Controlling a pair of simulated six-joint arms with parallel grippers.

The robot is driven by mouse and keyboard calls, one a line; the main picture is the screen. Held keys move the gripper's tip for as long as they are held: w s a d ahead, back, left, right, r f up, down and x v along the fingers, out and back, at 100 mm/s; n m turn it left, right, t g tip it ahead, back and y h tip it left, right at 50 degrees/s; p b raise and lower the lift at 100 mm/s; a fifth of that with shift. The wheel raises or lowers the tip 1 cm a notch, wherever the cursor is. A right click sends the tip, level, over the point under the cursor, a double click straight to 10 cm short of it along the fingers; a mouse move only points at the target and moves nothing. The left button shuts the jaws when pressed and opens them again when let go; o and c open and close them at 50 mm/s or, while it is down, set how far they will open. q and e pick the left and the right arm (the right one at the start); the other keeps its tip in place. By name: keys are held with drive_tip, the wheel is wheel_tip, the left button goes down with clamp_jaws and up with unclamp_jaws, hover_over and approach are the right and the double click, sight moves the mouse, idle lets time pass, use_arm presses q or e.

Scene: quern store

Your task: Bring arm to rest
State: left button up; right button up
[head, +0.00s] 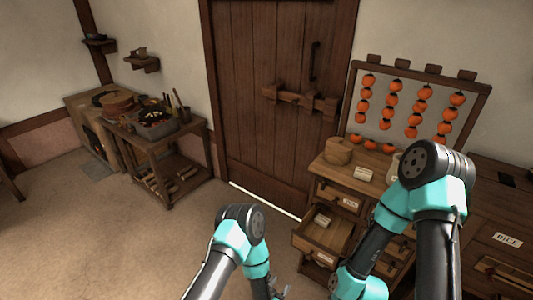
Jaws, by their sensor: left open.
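My left arm comes in from the bottom and bends over at a dark elbow joint. My left gripper (279,292) shows only in part at the bottom edge, below the teal forearm. It is open, low over the floor in front of the chest, and I see nothing between its fingers. My right arm rises at the right, bends at a large dark joint, and folds down in front of the chest to the bottom edge. My right gripper is out of the picture.
A wooden chest (340,185) stands behind my arms with one drawer (325,233) pulled out. Orange fruit (392,86) hangs on a rack above it. A bin marked RICE (500,225) is at right. A worktable (158,145) stands left of a barred door (275,130). The left floor (110,240) is clear.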

use_arm(q)
drive_tip(key=a+r+n+g+y, duration=0.2)
drive_tip(key=a+n+g+y, duration=0.3)
drive_tip(key=a, duration=1.1)
drive_tip(key=s+a+r+n+g, duration=0.3)
drive_tip(key=s+a+r+g, duration=0.2)
drive_tip(key=s+a, duration=0.7)
drive_tip(key=shift+s+n+g+y, duration=0.3)
drive_tip(key=shift+g+y, duration=0.1)
drive_tip(key=shift+g, duration=0.8)
